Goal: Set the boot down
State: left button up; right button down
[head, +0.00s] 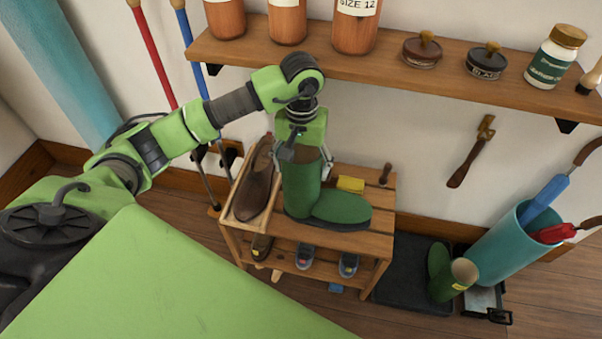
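A green rubber boot (340,207) stands upright on the top of a wooden shoe rack (376,246), its toe pointing right. A dark edge shows under its foot; I cannot tell whether the sole fully rests on the wood. My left gripper (303,166) points down over the boot's shaft, with a finger on each side of its upper part. Whether the fingers press on the shaft is not clear. My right gripper is out of view.
A brown shoe (255,180) lies left of the boot on the rack. A yellow block (350,184) and a small brown-handled item (385,174) are behind it. Several shoes fill the lower shelf. A wall shelf (400,66) with jars overhangs behind. A teal bucket (498,250) stands at right.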

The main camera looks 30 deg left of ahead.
aim_at(305, 201)
pick_arm(q)
jog(key=shift+w+a+f, duration=0.1)
jog(key=shift+w+f, duration=0.05)
jog(key=shift+f, duration=0.75)
jog(key=shift+w+a+f, duration=0.1)
jog(key=shift+f, duration=0.75)
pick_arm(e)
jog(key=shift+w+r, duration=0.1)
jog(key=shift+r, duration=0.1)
pick_arm(q)
jog(key=o, duration=1.8)
jog(key=shift+f, duration=0.15)
jog(key=o, duration=0.3)
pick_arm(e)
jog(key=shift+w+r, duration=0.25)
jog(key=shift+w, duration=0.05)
